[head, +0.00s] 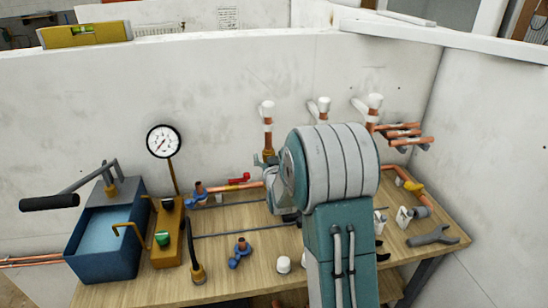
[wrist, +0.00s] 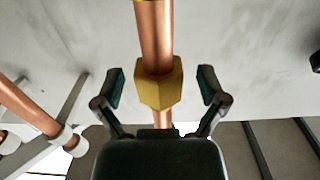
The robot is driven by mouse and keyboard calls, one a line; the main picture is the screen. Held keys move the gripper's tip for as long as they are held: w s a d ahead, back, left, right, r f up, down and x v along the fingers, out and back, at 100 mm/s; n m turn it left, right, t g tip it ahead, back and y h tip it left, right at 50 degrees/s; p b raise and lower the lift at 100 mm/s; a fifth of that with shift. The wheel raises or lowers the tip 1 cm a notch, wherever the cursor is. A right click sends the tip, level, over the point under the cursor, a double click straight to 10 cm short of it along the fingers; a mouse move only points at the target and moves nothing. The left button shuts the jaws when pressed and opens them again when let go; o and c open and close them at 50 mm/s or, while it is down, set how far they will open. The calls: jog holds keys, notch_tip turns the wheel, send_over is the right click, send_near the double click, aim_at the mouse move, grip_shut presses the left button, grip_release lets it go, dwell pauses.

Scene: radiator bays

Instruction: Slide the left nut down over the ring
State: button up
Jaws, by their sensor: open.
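The left nut (wrist: 160,92) is brass-coloured and six-sided, around an upright copper pipe (wrist: 155,35). In the wrist view it sits between my gripper's (wrist: 162,80) two fingers, with a gap on each side. My gripper is open and does not touch it. In the head view, the left copper pipe (head: 267,133) with a white cap stands behind my gripper (head: 266,160). My arm partly hides the nut and the lower pipe there.
Two more white-capped pipes, the middle one (head: 321,113) and the right one (head: 373,110), stand along the wall. The wooden bench (head: 215,270) holds a blue tank (head: 107,240), a pressure gauge (head: 164,141), a grey wrench (head: 433,236) and loose fittings.

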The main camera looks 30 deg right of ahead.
jog(key=c, duration=1)
jog(key=shift+f, duration=4.2)
jog(key=shift+c, duration=0.2)
jog(key=o, duration=1)
jog(key=shift+o, duration=0.2)
jog(key=shift+s, duration=0.1)
jog(key=v, duration=0.6)
jog(key=shift+s+a, duration=0.15)
jog(key=shift+s, duration=0.2)
